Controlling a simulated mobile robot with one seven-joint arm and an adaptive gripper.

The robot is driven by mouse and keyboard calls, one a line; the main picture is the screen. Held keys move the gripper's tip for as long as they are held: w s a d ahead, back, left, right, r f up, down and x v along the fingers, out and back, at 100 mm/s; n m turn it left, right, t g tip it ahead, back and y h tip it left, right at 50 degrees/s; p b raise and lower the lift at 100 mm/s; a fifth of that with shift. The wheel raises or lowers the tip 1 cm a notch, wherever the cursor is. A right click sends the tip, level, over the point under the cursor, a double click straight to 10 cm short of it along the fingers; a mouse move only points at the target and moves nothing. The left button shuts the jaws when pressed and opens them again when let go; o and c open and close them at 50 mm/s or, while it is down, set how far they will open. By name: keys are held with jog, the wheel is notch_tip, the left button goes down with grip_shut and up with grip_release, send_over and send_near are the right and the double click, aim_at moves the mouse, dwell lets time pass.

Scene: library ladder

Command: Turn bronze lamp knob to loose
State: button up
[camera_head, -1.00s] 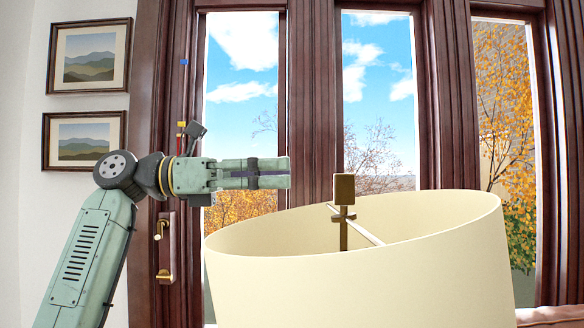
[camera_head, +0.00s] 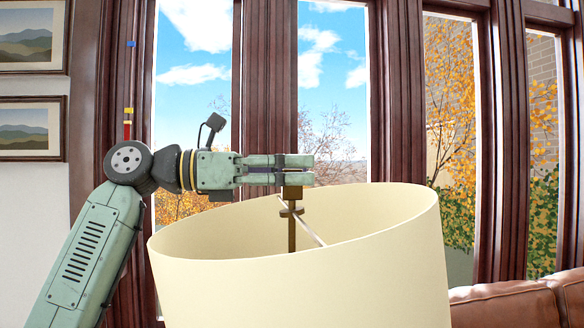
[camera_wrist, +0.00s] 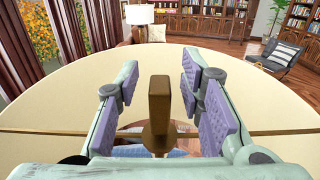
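The bronze lamp knob (camera_head: 291,192) is a flat upright block on a stem inside the cream lampshade (camera_head: 300,280). The shade looks tilted, and a thin rod crosses its opening. My gripper (camera_head: 306,169) is level at the knob, its fingertips covering the knob's top in the head view. In the wrist view, the knob (camera_wrist: 158,100) stands between the two purple-padded fingers of my gripper (camera_wrist: 160,82), with a visible gap on each side. The fingers are open and do not appear to touch it. The shade's rim (camera_wrist: 50,88) surrounds them.
Dark-framed windows (camera_head: 262,100) stand behind the lamp. A brown leather sofa (camera_head: 515,305) is at the lower right. The wrist view shows a grey armchair (camera_wrist: 272,66), a white-shaded lamp (camera_wrist: 139,15) and bookshelves (camera_wrist: 215,12) across the room.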

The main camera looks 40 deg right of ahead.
grip_shut()
dwell(0.4)
